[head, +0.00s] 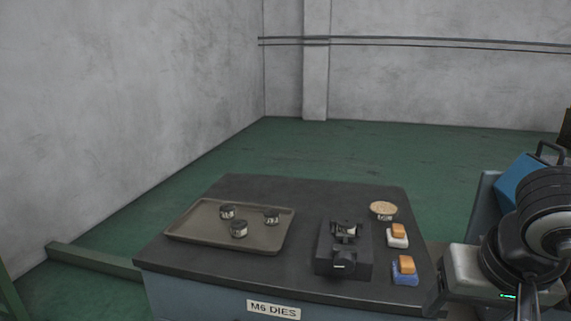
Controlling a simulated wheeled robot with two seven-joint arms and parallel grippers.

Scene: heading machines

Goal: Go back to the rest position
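My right arm comes in at the lower right, beside the right edge of the dark-topped table (190,262). The pale housing of my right gripper (441,300) shows a green light. Its fingers are dark and mostly hidden, so I cannot tell whether they are open or shut. I see nothing clearly held in it. My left arm and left gripper are not in view.
A blue machine (515,182) stands at right. Green floor lies open behind.

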